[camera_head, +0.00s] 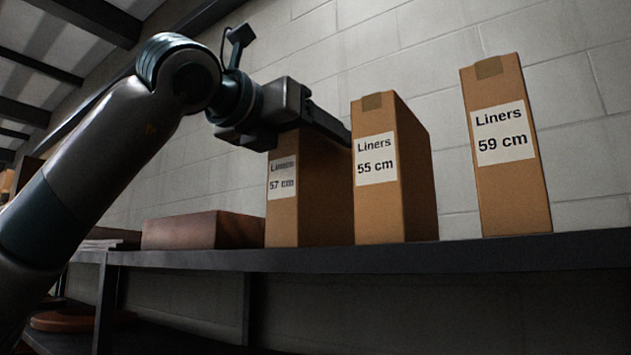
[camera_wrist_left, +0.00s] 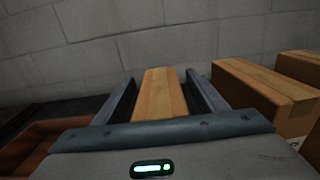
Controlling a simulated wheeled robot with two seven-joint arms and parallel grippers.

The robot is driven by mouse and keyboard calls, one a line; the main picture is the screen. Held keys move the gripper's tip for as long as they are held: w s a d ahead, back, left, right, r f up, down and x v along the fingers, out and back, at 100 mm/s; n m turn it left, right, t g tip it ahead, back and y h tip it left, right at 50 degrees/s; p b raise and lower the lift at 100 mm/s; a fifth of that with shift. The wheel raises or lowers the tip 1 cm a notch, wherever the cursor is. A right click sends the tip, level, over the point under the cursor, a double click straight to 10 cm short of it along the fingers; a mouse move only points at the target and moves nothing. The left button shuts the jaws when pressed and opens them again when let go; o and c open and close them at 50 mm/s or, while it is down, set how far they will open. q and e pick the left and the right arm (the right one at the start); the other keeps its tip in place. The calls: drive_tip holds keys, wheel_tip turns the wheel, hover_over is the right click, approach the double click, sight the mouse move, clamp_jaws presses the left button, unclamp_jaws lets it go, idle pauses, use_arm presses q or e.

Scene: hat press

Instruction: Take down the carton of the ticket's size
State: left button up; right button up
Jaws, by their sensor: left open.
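Three tall brown cartons stand upright on the dark shelf (camera_head: 330,260). Their labels read "Liners": the 57 cm carton (camera_head: 282,218) is on the left, the 55 cm carton (camera_head: 378,215) in the middle, the 59 cm carton (camera_head: 511,195) on the right. My left gripper (camera_head: 332,128) is open at the top of the 57 cm carton. In the left wrist view the carton's top (camera_wrist_left: 162,92) lies between the two spread fingers, with a narrow gap showing at the right finger. My right gripper and the ticket are not in view.
A low reddish-brown box (camera_head: 180,231) lies left of the 57 cm carton. The 55 cm carton (camera_wrist_left: 255,85) stands close to my right finger in the left wrist view. A block wall (camera_head: 580,90) is behind. A lower shelf holds a flat round orange-brown thing (camera_head: 62,320).

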use_arm(q)
drive_tip(key=shift+c, duration=0.3)
drive_tip(key=c, duration=1.6)
drive_tip(key=shift+o, duration=0.2)
drive_tip(key=shift+r, duration=0.1)
drive_tip(key=shift+r+b, duration=0.35)
drive_tip(key=shift+r, duration=0.35)
wheel_tip(320, 180, up, 7)
drive_tip(key=shift+r+b, duration=0.1)
drive_tip(key=shift+b, duration=0.4)
drive_tip(key=shift+r, duration=0.65)
